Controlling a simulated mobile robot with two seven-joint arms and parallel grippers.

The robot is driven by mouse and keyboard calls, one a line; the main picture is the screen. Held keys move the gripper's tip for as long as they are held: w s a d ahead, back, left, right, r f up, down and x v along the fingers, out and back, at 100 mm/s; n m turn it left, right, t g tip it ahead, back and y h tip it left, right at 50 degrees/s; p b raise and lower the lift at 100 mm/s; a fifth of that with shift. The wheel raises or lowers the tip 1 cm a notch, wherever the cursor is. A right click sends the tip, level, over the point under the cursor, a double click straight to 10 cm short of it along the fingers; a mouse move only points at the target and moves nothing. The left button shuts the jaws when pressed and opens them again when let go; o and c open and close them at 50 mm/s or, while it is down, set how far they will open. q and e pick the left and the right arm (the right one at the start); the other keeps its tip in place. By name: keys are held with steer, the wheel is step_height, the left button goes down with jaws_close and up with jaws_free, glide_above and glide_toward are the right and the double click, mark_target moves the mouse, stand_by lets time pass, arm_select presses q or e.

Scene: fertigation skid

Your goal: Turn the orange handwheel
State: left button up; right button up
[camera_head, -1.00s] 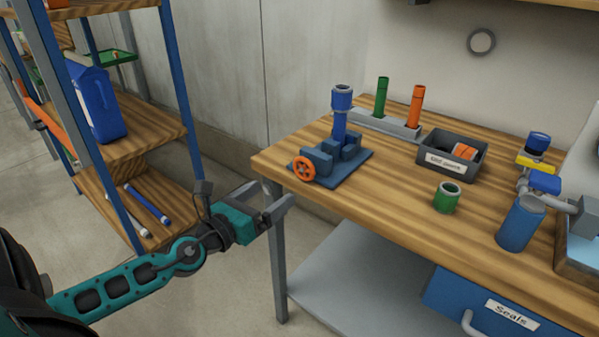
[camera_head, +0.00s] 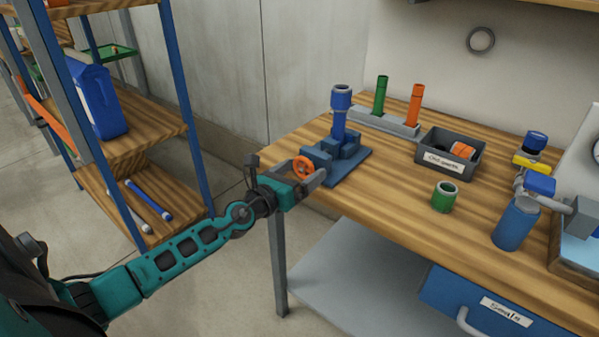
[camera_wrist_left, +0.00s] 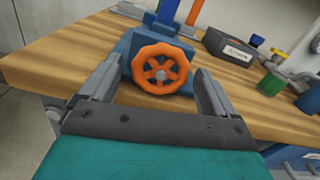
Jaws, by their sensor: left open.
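The orange handwheel (camera_head: 302,167) sits on the front of a blue vise-like fixture (camera_head: 345,165) at the left end of the wooden bench. In the left wrist view the handwheel (camera_wrist_left: 161,69) faces me, with spokes and a grey hub. My left gripper (camera_head: 303,179) is open in front of the wheel. In the left wrist view its two fingers (camera_wrist_left: 158,88) stand left and right of the wheel, apart from its rim. The wheel is partly hidden by the gripper in the head view. My right gripper is not in view.
A blue upright cylinder (camera_head: 340,115) stands in the fixture. Behind are a green tube (camera_head: 381,96) and an orange tube (camera_head: 415,105) in a grey holder. A dark bin (camera_head: 472,172) and green cup (camera_head: 445,197) stand right. A shelf rack (camera_head: 150,130) stands left.

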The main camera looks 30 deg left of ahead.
arm_select(q)
steer(key=shift+c, duration=0.5)
steer(key=c, duration=1)
steer(key=shift+o, duration=0.2)
steer(key=shift+n, duration=1.1)
steer(key=n, duration=0.3)
steer(key=shift+d, duration=0.1)
steer(key=o, duration=1.1)
steer(key=shift+c, duration=0.2)
